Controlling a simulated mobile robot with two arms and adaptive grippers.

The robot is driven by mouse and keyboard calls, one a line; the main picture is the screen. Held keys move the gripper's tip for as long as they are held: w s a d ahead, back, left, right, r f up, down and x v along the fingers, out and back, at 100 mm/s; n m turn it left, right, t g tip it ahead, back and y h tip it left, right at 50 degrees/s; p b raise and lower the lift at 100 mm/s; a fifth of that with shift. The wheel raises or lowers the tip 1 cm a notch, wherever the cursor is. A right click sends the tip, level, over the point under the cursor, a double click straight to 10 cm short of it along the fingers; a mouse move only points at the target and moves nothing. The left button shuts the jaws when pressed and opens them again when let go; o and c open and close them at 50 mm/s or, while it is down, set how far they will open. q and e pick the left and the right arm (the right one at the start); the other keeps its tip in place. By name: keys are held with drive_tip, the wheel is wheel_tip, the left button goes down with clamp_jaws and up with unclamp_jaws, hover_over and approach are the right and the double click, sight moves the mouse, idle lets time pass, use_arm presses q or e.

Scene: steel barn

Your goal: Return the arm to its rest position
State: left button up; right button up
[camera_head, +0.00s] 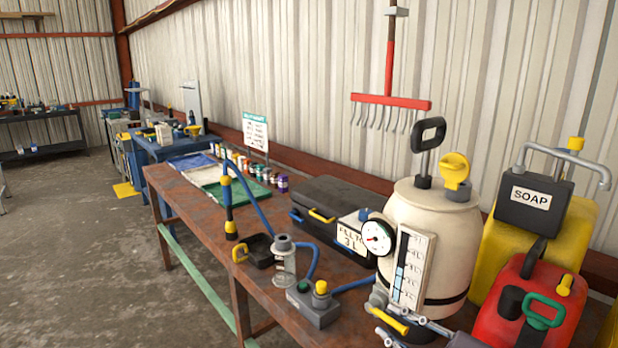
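A small grey metal piece (464,341) at the bottom edge, right of the tank's tap, may be the tip of my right gripper. My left gripper is not in view. The cream tank (450,235) with its round gauge (376,238) and level scale stands upright just behind that piece. The yellow-handled tap (391,321) is at the tank's lower front.
A long rusty workbench (190,212) runs along the wall. On it are a black case (335,203), a clear cylinder (284,265), a grey pump block (314,305) and a blue hose. A red can (515,311) and yellow SOAP container (502,243) crowd the right. Floor at left is free.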

drive_tip(key=s+f+m+g+h, duration=0.1)
drive_tip(key=s+f+m+h, duration=0.4)
drive_tip(key=f, duration=0.5)
drive_tip(key=s+d+f+m+g+h, duration=0.15)
drive_tip(key=s+f+m+g, duration=0.25)
drive_tip(key=s+f, duration=0.55)
drive_tip(key=s+d+f+m+g+h, duration=0.1)
drive_tip(key=s+d+f+m+g, duration=0.35)
drive_tip(key=s, duration=0.85)
wheel_tip(320, 180, down, 28)
drive_tip(key=s+a+f+g, duration=0.1)
drive_tip(key=a+g, duration=0.1)
drive_tip(key=s+d+f, duration=0.1)
drive_tip(key=s+f, duration=0.7)
drive_tip(key=s+d+f, duration=0.2)
drive_tip(key=s+f, duration=0.6)
drive_tip(key=s, duration=0.1)
drive_tip(key=shift+d+g, duration=0.3)
drive_tip(key=shift+g, duration=0.05)
drive_tip(key=shift+s+n+h, duration=0.1)
drive_tip(key=shift+n+h, duration=0.15)
